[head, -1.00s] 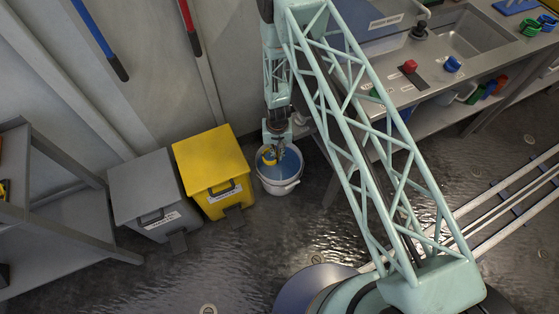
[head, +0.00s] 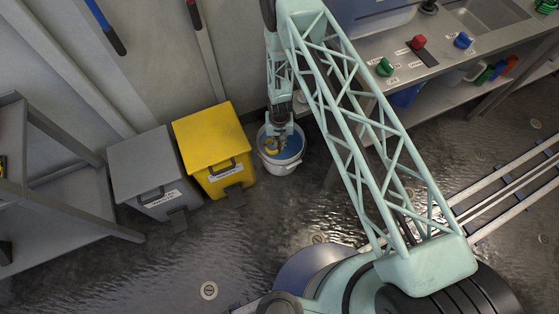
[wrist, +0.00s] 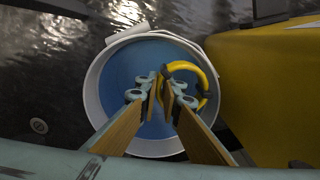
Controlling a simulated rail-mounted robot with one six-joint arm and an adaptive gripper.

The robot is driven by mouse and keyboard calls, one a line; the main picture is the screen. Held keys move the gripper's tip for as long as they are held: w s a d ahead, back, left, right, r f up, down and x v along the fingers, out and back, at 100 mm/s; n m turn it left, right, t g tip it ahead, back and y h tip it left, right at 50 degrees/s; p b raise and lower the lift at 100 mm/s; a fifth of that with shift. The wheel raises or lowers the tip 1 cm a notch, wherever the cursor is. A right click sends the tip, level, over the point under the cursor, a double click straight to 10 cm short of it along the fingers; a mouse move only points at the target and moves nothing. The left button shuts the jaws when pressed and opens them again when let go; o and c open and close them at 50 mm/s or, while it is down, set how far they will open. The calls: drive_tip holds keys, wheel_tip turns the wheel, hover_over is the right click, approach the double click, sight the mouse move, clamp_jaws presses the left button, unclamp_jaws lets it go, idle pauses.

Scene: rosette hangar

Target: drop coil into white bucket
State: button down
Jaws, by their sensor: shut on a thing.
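The yellow coil (wrist: 205,75) is a ring held between the fingertips of my gripper (wrist: 160,95), which is shut on one side of it. The white bucket (wrist: 92,90) has a blue inside and stands on the floor below. In the wrist view the coil appears within the bucket's opening, toward its right side. In the head view the bucket (head: 282,168) is under my gripper (head: 280,139), and the coil (head: 271,147) shows at the bucket's mouth. I cannot tell exactly how far the coil is above or below the rim.
A yellow bin (head: 210,142) stands close left of the bucket, with a grey bin (head: 148,172) beyond it. A metal bench (head: 440,62) with a sink and coloured knobs is at right. A grey shelf (head: 60,190) is at far left. Open wet floor lies in front.

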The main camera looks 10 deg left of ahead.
wheel_tip(320, 180, down, 13)
drive_tip(key=b, duration=0.3)
idle(0.5)
drive_tip(key=shift+d+f+b, duration=0.1)
drive_tip(key=shift+f+b, duration=0.4)
drive_tip(key=shift+f, duration=1.55)
drive_tip(key=shift+s, duration=0.1)
drive_tip(key=c, duration=2.8)
unclamp_jaws()
drive_tip(key=shift+r, duration=0.2)
drive_tip(key=shift+r+p, duration=1.5)
drive_tip(key=shift+r, duration=4.35)
